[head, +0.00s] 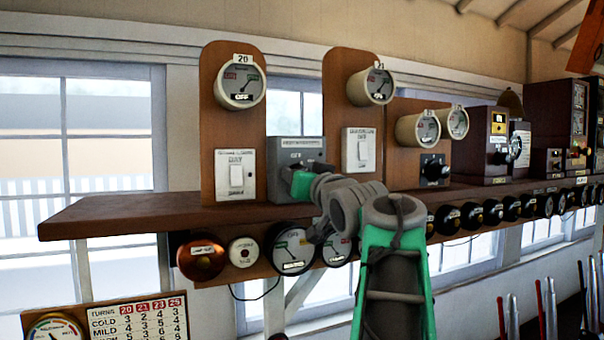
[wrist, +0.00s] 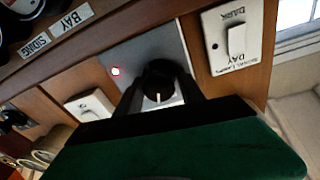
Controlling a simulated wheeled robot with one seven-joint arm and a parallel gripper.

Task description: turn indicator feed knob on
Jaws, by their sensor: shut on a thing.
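The indicator feed knob (wrist: 160,82) is a round black knob with a white pointer line, on a grey plate (wrist: 117,58) with a lit red lamp (wrist: 115,71) in the wrist view. My gripper (wrist: 160,90) has one dark finger on each side of the knob and is shut on it. In the head view the grey box (head: 297,150), with a label strip and OFF lettering, stands on the shelf. My gripper (head: 297,184) reaches its front there and hides the knob.
A DAY/DARK switch (head: 236,176) is close on the left of the box, and another white switch (head: 358,150) is on the right. Round gauges (head: 293,250) hang under the wooden shelf (head: 120,215). Dials on wooden boards (head: 240,82) rise above.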

